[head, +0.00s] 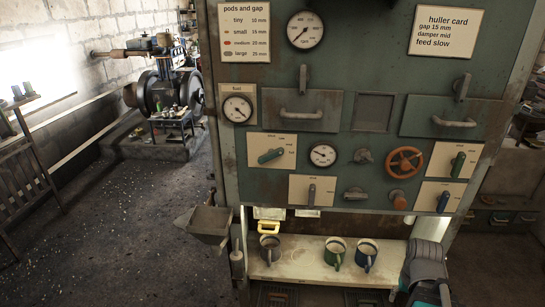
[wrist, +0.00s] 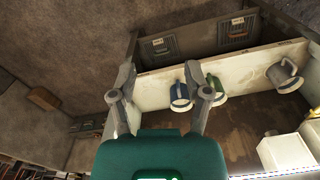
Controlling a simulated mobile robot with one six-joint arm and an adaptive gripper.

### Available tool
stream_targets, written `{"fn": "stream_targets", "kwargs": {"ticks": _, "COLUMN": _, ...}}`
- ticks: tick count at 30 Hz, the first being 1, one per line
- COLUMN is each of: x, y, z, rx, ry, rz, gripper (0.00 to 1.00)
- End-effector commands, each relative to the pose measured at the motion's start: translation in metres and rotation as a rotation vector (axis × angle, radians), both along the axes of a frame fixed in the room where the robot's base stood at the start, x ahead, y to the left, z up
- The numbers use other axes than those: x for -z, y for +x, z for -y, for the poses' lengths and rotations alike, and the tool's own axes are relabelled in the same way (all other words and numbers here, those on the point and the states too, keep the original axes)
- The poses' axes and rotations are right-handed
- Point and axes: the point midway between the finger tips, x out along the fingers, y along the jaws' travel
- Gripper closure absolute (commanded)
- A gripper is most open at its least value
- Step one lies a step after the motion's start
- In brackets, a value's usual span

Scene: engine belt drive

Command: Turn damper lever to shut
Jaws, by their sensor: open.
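Several levers sit on pale plates on the green machine panel in the head view: a teal one (head: 270,156) lying nearly level at left, an upright grey one (head: 311,193) below it, a dark green one (head: 457,163) and a blue one (head: 443,200) at right. The plate lettering is too small to read, so I cannot tell which is the damper lever. My gripper (wrist: 158,70) is open and empty in the wrist view, with no lever between its fingers. In the head view my arm (head: 426,270) is low at right, below the panel and apart from the levers.
An orange handwheel (head: 404,162) and drawer handles stick out of the panel. A hopper (head: 208,224) juts out at left. The floor at left is open.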

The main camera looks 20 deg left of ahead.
Motion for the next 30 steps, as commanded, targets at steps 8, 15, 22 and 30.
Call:
{"fn": "stream_targets", "kwargs": {"ticks": 8, "x": -0.001, "y": 0.001, "z": -0.001, "rx": -0.006, "ry": -0.006, "rz": 0.004, "gripper": 0.37}}
{"fn": "stream_targets", "kwargs": {"ticks": 15, "x": -0.008, "y": 0.011, "z": -0.022, "rx": -0.085, "ry": -0.085, "rz": 0.057, "gripper": 0.37}}
{"fn": "stream_targets", "kwargs": {"ticks": 22, "x": -0.029, "y": 0.035, "z": -0.042, "rx": -0.265, "ry": -0.269, "rz": 0.184, "gripper": 0.37}}
{"fn": "stream_targets", "kwargs": {"ticks": 30, "x": -0.073, "y": 0.070, "z": -0.085, "rx": -0.562, "ry": -0.537, "rz": 0.382, "gripper": 0.37}}
